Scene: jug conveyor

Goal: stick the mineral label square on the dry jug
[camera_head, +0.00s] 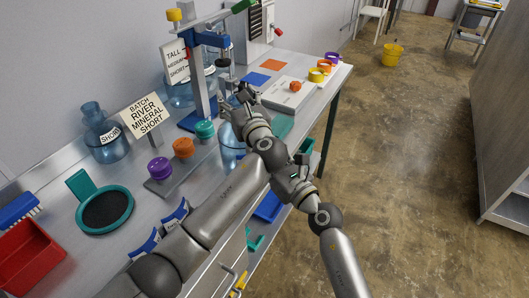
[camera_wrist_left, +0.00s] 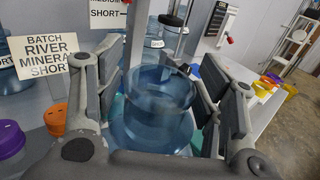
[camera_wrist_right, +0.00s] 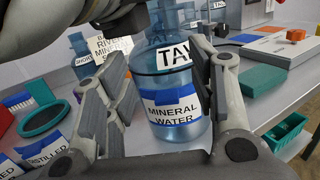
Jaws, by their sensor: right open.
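A clear blue jug (camera_head: 229,150) stands on the bench, partly hidden by my left arm. In the right wrist view the jug's body bears a blue and white MINERAL WATER label (camera_wrist_right: 172,107) on its front, its text looking slightly tilted up to the right. My right gripper (camera_wrist_right: 165,100) is open, its fingers spread on either side of the jug in that view; I cannot tell whether they touch. My left gripper (camera_head: 238,102) is open over the jug, whose blurred top shows between its fingers in the left wrist view (camera_wrist_left: 160,95).
A sign (camera_head: 147,115) reads BATCH RIVER MINERAL SHORT. Purple (camera_head: 160,168), orange (camera_head: 183,147) and teal (camera_head: 204,129) caps stand left of the jug. DISTILLED labels (camera_wrist_right: 45,155) sit at the front left. A teal-rimmed pad (camera_head: 128,208) lies left.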

